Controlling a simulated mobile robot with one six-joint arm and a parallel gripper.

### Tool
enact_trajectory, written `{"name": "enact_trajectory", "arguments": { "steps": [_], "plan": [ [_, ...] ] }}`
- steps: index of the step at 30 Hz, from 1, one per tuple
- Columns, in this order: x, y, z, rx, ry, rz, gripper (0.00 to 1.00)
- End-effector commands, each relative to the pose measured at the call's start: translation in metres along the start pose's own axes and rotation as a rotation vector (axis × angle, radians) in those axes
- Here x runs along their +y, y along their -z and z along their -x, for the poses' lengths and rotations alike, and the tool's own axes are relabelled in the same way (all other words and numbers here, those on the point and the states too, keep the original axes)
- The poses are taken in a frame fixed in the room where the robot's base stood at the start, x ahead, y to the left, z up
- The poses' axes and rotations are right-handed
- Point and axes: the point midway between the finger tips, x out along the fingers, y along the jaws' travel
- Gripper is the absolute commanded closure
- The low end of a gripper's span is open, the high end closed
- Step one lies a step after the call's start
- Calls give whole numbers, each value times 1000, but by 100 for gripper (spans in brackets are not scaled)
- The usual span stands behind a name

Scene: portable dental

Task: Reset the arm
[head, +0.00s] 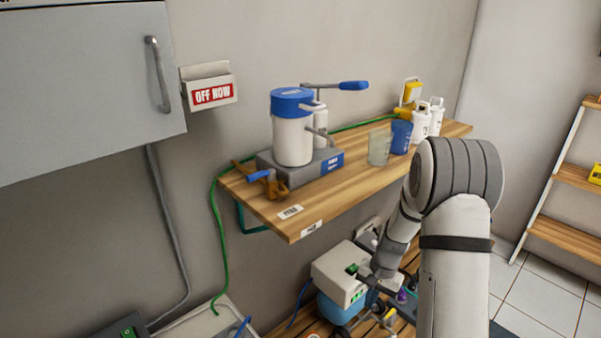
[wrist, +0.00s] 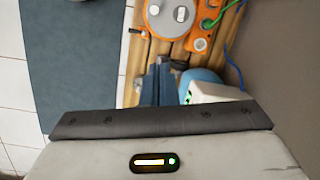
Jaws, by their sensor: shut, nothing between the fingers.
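My arm (head: 458,230) rises at the right of the head view, bends at the elbow and reaches down past the front of the wooden shelf. Its wrist end (head: 385,262) is low, beside a white box-shaped unit. In the wrist view my gripper (wrist: 158,72) points down toward a wooden surface. Its two fingers are together with nothing between them. The white unit and a rounded blue part show just right of the fingers.
The wooden shelf (head: 345,192) holds a blue-and-white device (head: 292,135), cups and white bottles. A grey cabinet (head: 80,80) hangs at left. The white unit (head: 340,272) stands below the shelf. In the wrist view an orange device (wrist: 200,42) lies ahead of the fingers.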

Motion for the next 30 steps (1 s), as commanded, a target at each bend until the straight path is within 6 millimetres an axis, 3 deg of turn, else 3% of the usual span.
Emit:
{"name": "enact_trajectory", "arguments": {
  "steps": [1, 3, 9, 15, 21, 24, 30],
  "plan": [
    [-5, -14, 44, 24, 3, 34, 100],
    [-8, -32, 84, 49, 1, 80, 100],
    [-8, -88, 188, 123, -6, 209, 100],
    [0, -150, 276, 197, -21, 332, 100],
    [17, -213, 346, 275, -42, 449, 100],
    [26, -239, 370, 309, -53, 497, 100],
    [40, -271, 393, 350, -70, 558, 100]
  ]
}}
